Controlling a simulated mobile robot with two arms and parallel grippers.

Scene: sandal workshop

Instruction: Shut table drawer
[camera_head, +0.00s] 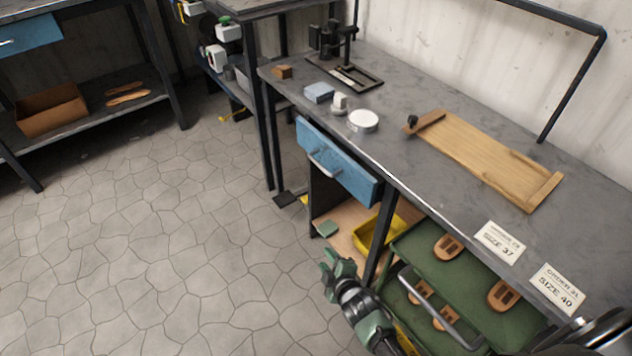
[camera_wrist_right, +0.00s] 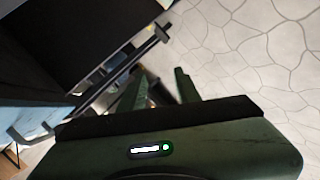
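The blue table drawer (camera_head: 345,172) hangs under the front edge of the grey workbench (camera_head: 400,178). It has a silver bar handle (camera_head: 324,164). Its front shows along the bench edge; I cannot tell exactly how far it stands out. In the right wrist view, a blue front (camera_wrist_right: 25,117) with a curved handle shows at the left edge. My right gripper (camera_head: 338,264) is below the drawer, in front of the bench, apart from it. In the wrist view its two green fingers (camera_wrist_right: 158,88) are spread with nothing between them. My left gripper is not in view.
A green tray (camera_head: 435,262) with sandal soles sits on a rack right of the bench leg. A yellow bin (camera_head: 378,234) stands on the shelf under the drawer. A wooden board (camera_head: 480,155) and order cards lie on the bench. The floor at left is clear.

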